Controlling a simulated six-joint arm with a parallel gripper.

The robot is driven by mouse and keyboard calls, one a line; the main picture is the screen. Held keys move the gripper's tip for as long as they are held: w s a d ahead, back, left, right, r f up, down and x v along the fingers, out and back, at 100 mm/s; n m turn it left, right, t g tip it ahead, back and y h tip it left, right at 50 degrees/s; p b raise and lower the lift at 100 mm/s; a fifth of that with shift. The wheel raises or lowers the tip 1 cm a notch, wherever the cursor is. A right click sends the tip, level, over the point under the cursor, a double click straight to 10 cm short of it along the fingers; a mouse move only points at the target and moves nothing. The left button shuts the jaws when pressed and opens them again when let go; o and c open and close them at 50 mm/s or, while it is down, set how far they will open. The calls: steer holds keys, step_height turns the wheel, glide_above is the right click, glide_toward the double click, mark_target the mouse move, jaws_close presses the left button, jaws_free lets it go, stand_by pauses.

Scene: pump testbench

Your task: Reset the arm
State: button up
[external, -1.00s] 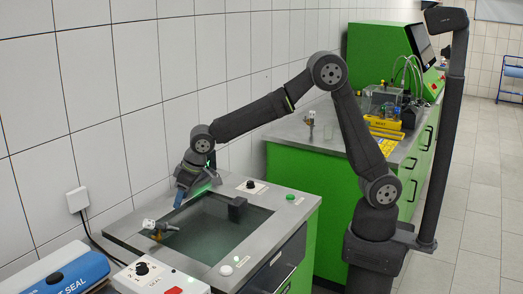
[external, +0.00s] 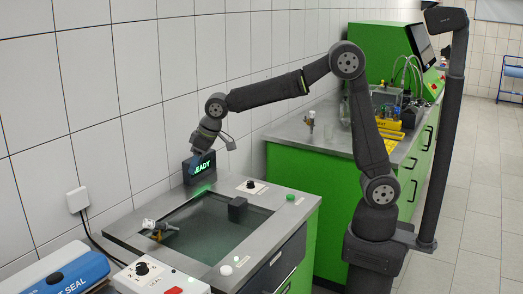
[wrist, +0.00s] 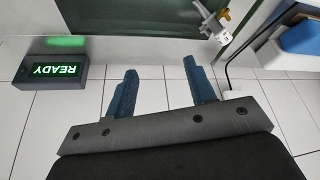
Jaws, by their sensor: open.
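My gripper (wrist: 157,90) is open and empty in the wrist view, its two blue fingers apart with white wall tiles behind them. In the external view my gripper (external: 198,160) hangs above the back edge of the sink bench, in front of the READY display (external: 199,167) and partly covering it. The display also shows in the wrist view (wrist: 50,71), lit green and upside down. A small metal and brass fitting (external: 159,229) is at the left side of the sunken tank (external: 205,235); it shows at the top of the wrist view (wrist: 211,20).
A black block (external: 238,209) stands at the tank's right rim. A control box with a knob (external: 158,277) and a blue sealing device (external: 62,273) are at the front left. The green bench (external: 330,190) with a pump setup is behind. The tiled wall is close behind my gripper.

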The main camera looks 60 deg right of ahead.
steer(key=w+d+r+m+h, duration=0.1)
steer(key=w+d+m, duration=0.15)
steer(key=d, duration=1.05)
steer(key=w+d+r+m+h, duration=0.15)
steer(key=w+d, duration=0.25)
steer(key=d, duration=0.9)
steer(key=s+d+m, duration=0.2)
steer(key=d, duration=1.1)
steer(key=s+d+m+h, duration=0.1)
steer(key=s+d+m, duration=0.2)
steer(key=d, duration=0.9)
steer(key=shift+s+d+m, duration=0.3)
steer(key=shift+s+d, duration=0.05)
steer(key=shift+d, duration=0.05)
steer(key=shift+r, duration=0.1)
